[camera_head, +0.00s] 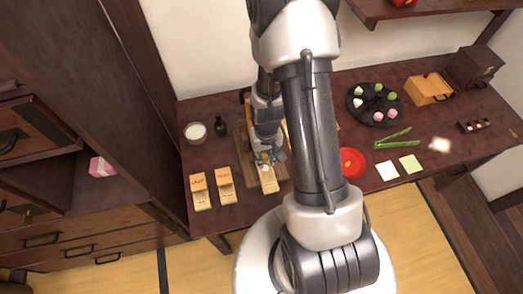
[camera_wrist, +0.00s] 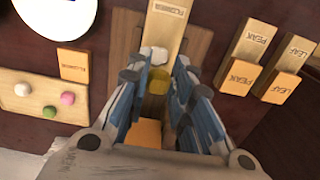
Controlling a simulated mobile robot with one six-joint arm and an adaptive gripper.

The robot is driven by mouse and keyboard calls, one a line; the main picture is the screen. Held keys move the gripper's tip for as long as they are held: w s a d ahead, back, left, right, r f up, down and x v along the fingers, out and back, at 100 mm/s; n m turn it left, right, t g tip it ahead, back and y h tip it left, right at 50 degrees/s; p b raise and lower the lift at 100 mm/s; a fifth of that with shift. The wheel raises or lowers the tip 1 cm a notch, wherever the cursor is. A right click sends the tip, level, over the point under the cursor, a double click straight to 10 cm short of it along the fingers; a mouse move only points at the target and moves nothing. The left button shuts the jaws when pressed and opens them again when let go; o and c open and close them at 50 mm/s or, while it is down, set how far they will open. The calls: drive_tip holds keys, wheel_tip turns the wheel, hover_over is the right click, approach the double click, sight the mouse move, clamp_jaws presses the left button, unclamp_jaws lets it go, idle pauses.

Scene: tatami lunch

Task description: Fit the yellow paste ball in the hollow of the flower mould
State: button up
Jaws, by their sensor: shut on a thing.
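The wooden flower mould (camera_wrist: 166,22), labelled FLOWER, lies just beyond the fingertips. A pale, whitish patch (camera_wrist: 154,54) shows at the mould's near end, right beside the ball; I cannot tell whether it is paste or the hollow. In the head view my gripper (camera_head: 265,160) is low over the table, at the mould (camera_head: 269,181). The gap between ball and mould is not clear.
The leaf mould (camera_head: 200,191) and peak mould (camera_head: 225,186) stand left of the flower mould in the head view. A small board (camera_wrist: 30,88) holds white, pink and green balls. A white bowl (camera_head: 196,132), dark bottle (camera_head: 221,127) and red dish (camera_head: 351,162) stand nearby.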

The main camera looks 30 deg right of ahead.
drive_tip(key=shift+d+f+b, duration=0.15)
drive_tip(key=shift+f+b, duration=0.65)
drive_tip(key=shift+f, duration=0.3)
drive_tip(key=shift+f+b, duration=0.95)
drive_tip(key=shift+f, duration=0.35)
drive_tip(key=shift+f+b, duration=0.5)
drive_tip(key=shift+f, duration=0.05)
drive_tip(key=o, duration=0.8)
drive_tip(key=shift+o, duration=0.2)
drive_tip(key=shift+r+p, duration=2.65)
drive_tip(key=shift+r, duration=0.85)
